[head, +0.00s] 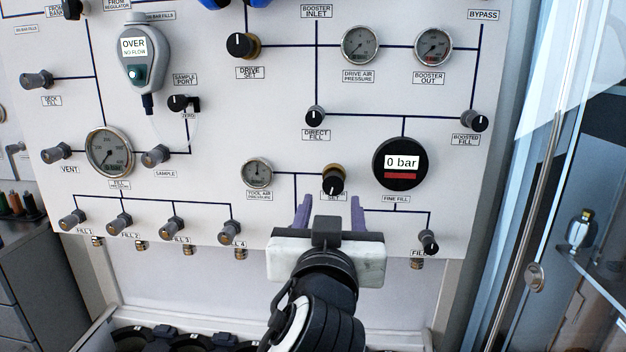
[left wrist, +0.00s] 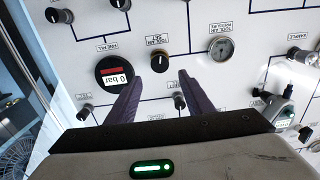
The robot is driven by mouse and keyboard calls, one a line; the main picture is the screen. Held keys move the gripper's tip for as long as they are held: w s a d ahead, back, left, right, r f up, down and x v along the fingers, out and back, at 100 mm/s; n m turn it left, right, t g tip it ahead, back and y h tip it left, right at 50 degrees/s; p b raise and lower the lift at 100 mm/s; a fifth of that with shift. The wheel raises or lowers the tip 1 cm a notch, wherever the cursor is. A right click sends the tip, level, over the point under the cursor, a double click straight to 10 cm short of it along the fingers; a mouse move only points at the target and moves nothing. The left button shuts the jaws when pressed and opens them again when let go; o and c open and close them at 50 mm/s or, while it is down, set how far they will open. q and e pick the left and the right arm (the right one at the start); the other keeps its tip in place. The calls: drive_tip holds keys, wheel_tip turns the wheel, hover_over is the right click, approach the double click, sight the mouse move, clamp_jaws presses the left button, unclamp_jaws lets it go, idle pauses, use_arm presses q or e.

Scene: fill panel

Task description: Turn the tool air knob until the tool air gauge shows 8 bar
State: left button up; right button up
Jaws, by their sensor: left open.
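The tool air knob (head: 333,180) is black with a brass collar, right of the small round tool air pressure gauge (head: 257,172). The gauge's needle is too small to read. My left gripper (head: 330,208) is open, its two purple fingers pointing at the panel just below the knob, partly covering the knob's label. In the left wrist view the knob (left wrist: 159,60) lies just beyond the fingertips, between their lines, with nothing held. The gauge (left wrist: 221,47) is to its right there. I cannot tell the gap between fingertips and panel. My right gripper is not in view.
The fine fill display (head: 402,163) reads 0 bar, close right of the knob. The fill 4 valve (head: 231,230) and another fill valve (head: 429,241) sit low on either side of my gripper. A glass door with a handle (head: 537,215) stands at the right.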

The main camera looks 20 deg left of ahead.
sight(333, 184)
use_arm(q)
drive_tip(key=p+x, duration=0.1)
drive_tip(key=x, duration=0.8)
drive_tip(key=shift+w+a+f+p, duration=0.1)
drive_tip(key=shift+w+p, duration=0.15)
drive_tip(key=shift+p, duration=0.1)
